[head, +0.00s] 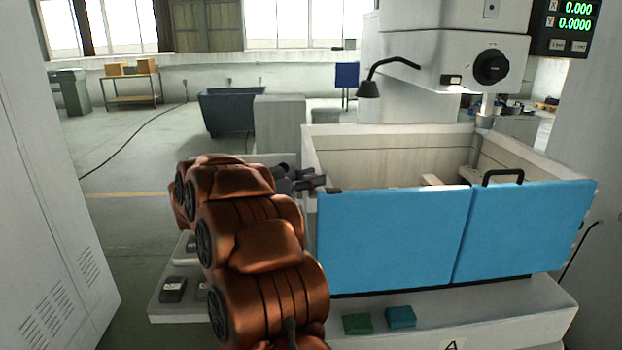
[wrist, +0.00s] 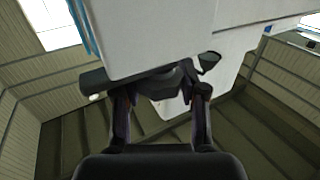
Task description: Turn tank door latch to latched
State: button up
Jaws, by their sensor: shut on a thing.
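The tank's left blue door (head: 393,242) and right blue door (head: 525,232) stand side by side, closed across the tank front. A small dark piece, which looks like the tank door latch (head: 334,190), sits at the left door's top left corner. My gripper (head: 306,180) is at the tank's front left corner, beside that piece. In the wrist view my gripper (wrist: 162,93) is shut on the dark latch (wrist: 98,80), next to the pale tank wall (wrist: 150,35). The fingers hide part of the latch, so its exact angle is unclear.
A black handle (head: 503,175) stands on the right door's top edge. A black lamp (head: 369,88) hangs over the tank. Green (head: 357,324) and teal (head: 401,317) blocks lie on the front ledge. A grey cabinet (head: 50,200) stands at the left.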

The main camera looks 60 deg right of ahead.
jog(key=shift+t, duration=0.5)
jog(key=n+t+b, duration=0.1)
jog(key=n+t, duration=0.1)
jog(key=n+t+h+b, duration=0.1)
jog(key=n+t, duration=0.1)
jog(key=t, duration=0.1)
jog(key=shift+s+f+h, duration=0.1)
jog(key=shift+s+h, duration=0.05)
jog(key=shift+h, duration=0.15)
jog(key=n+t+b, duration=0.3)
jog(key=t+b, duration=0.1)
jog(key=t, duration=0.1)
jog(key=shift+f, duration=0.1)
jog(key=n+t+y+b, duration=0.1)
jog(key=n+t+b, duration=0.1)
jog(key=b, duration=0.4)
jog(key=n+t+y+b, duration=0.2)
jog(key=n+t+b, duration=0.1)
jog(key=t+b, duration=0.2)
jog(key=shift+f+b, duration=0.1)
jog(key=shift+b, duration=0.65)
jog(key=n+t+y+b, duration=0.1)
jog(key=b, duration=0.2)
jog(key=shift+y, duration=0.3)
jog(key=shift+r+n+t+y+b, duration=0.35)
jog(key=shift+t+b, duration=0.25)
jog(key=shift+b, duration=0.2)
jog(key=o, duration=1.2)
jog(key=shift+c, duration=0.2)
jog(key=shift+a, duration=0.1)
